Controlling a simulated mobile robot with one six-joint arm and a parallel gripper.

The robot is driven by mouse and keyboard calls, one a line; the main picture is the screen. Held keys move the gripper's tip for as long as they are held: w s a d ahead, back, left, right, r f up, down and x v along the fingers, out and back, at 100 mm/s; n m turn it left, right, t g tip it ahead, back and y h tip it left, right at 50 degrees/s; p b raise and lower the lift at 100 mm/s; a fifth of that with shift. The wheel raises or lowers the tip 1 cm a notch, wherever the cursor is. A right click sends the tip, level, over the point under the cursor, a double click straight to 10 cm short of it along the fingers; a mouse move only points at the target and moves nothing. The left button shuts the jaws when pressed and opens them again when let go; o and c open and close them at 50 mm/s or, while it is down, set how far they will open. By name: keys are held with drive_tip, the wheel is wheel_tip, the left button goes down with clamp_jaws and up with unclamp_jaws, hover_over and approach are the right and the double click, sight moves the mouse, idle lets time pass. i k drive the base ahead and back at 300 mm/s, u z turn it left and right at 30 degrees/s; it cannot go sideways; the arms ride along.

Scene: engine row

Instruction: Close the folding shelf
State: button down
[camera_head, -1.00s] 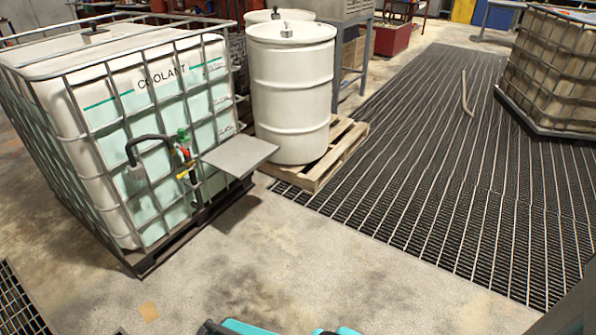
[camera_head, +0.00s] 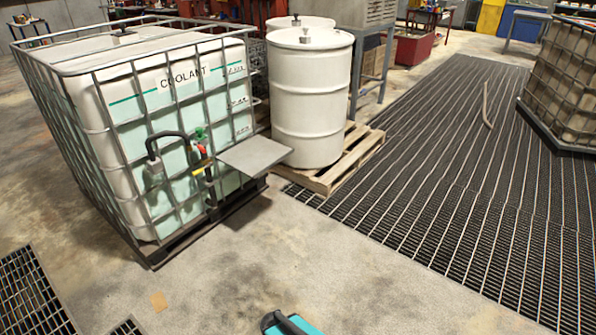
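The folding shelf (camera_head: 254,155) is a flat grey panel on the front of the caged coolant tank, near its right end. It sticks out level from the cage, so it is folded out. A black hose and a valve with green, red and yellow parts (camera_head: 199,150) sit just left of it. The coolant tank (camera_head: 130,128) is a white tote in a metal cage. My gripper is not in view. A teal and black part, probably mine, shows at the bottom edge, well apart from the shelf.
White drums (camera_head: 311,100) stand on a wooden pallet (camera_head: 340,165) right behind the shelf. Dark floor grating (camera_head: 460,180) covers the right, with a second caged tank (camera_head: 565,85) at the far right. The concrete floor (camera_head: 270,255) in front of the shelf is clear.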

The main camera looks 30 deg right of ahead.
sight(252, 158)
drive_tip(key=z, duration=0.1)
drive_tip(key=i, duration=1.8)
drive_tip(key=u, duration=0.3)
drive_tip(key=k, duration=0.9)
drive_tip(key=u, duration=0.25)
drive_tip(key=i, duration=0.2)
drive_tip(key=z, duration=0.1)
